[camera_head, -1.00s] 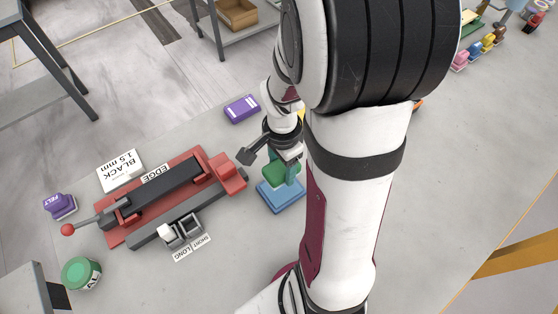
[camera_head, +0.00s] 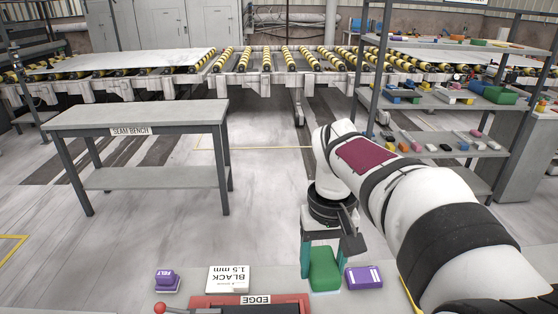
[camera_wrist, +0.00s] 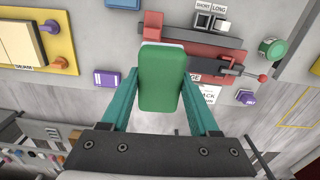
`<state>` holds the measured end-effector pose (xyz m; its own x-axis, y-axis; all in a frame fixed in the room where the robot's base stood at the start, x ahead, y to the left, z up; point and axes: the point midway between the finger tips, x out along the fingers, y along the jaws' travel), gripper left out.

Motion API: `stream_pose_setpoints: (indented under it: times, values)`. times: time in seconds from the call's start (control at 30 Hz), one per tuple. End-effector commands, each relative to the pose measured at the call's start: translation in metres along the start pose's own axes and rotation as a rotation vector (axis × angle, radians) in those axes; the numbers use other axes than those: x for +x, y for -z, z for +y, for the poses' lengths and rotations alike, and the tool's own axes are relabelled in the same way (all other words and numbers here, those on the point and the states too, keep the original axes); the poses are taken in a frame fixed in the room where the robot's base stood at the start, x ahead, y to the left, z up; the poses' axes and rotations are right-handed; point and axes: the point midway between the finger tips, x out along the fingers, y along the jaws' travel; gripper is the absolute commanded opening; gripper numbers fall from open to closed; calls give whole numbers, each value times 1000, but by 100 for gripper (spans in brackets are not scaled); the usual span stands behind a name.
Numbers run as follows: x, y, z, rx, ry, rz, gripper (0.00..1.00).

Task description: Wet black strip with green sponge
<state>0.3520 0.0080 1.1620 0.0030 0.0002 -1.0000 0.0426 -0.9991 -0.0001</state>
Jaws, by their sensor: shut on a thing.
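My gripper (camera_head: 324,250) is shut on the green sponge (camera_head: 324,272), with a teal finger on each side of it. In the wrist view the sponge (camera_wrist: 162,78) fills the middle between the fingers and appears raised, in front of the red fixture. The red fixture (camera_wrist: 216,40) has a dark strip along it, partly hidden behind the sponge. In the head view only the back edge of the red fixture (camera_head: 205,301) shows at the bottom, with an EDGE label. The blue tray (camera_wrist: 122,3) is cut off at the top of the wrist view.
A purple box (camera_head: 363,277) stands close right of the sponge. A white BLACK 1.5 mm card (camera_head: 228,279) and a purple FELT block (camera_head: 167,280) lie left. A green tin (camera_wrist: 272,48) stands beyond the fixture's lever. Floor lies past the slab edge; the seam bench (camera_head: 140,117) stands beyond.

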Motion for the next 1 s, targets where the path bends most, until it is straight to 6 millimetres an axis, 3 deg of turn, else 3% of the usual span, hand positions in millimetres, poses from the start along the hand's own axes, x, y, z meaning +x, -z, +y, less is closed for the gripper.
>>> stream_pose_setpoints:
  times: [0.17,0.3,0.5,0.63,1.0]
  values:
    - [43,34,-43,-203,-2,-10,17]
    - [90,59,-95,-407,-1,-11,17]
    - [143,73,-152,-612,2,-5,17]
    - [157,74,-164,-655,3,-2,17]
    - [203,74,-165,-655,4,-4,17]
